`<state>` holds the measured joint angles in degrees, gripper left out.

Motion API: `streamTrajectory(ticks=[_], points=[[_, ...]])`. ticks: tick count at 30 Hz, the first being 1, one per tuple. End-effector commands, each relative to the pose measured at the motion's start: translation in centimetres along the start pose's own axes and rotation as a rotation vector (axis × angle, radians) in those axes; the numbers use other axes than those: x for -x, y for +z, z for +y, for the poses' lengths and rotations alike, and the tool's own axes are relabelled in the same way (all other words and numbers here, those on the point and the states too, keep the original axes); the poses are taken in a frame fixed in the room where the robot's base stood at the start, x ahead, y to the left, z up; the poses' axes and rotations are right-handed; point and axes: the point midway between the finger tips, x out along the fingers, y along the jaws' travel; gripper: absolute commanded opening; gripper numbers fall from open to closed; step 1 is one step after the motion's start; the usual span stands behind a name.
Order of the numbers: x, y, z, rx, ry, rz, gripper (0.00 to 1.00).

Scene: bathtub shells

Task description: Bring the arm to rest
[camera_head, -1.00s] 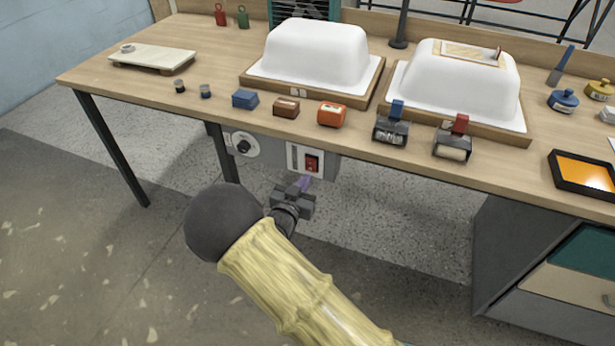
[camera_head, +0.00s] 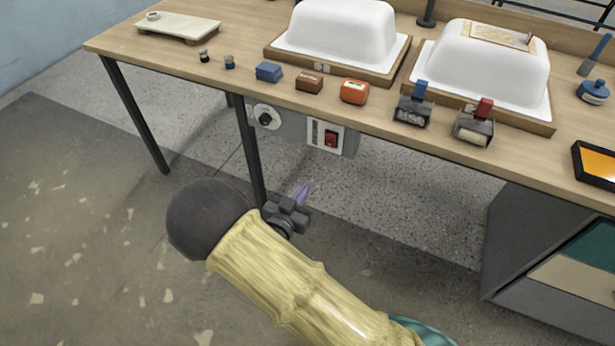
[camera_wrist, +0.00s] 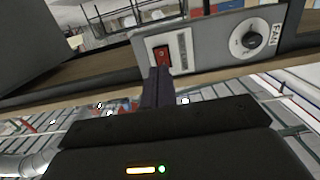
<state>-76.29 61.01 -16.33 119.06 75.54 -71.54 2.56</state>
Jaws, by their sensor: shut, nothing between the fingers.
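My gripper (camera_head: 301,190) is in front of the bench, below the tabletop edge and apart from it. Its purple-tinted fingers are together and hold nothing. In the wrist view the shut fingers (camera_wrist: 157,87) overlap the lower part of the grey control box with the red switch (camera_wrist: 162,58); whether they touch it cannot be told, but the head view shows a gap. My yellow-sleeved arm reaches in from the bottom, bent at a dark round joint.
The wooden bench (camera_head: 190,62) carries two white tub shells (camera_head: 340,35) (camera_head: 490,65) on boards, several small blocks and two tape-roller tools. The control box (camera_head: 285,128) hangs under its front edge. A grey cabinet (camera_head: 530,235) stands at right. The floor at left is free.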

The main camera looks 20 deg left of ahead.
Motion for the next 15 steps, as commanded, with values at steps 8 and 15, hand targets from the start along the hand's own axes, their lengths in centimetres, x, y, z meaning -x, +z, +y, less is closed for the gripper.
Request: streamTrajectory(ticks=[8,15], points=[[-0.3,-0.1,0.2,-0.003,0.002,-0.012,0.0],[-4.0,-0.7,2.6,-0.044,0.012,-0.213,0.0]])
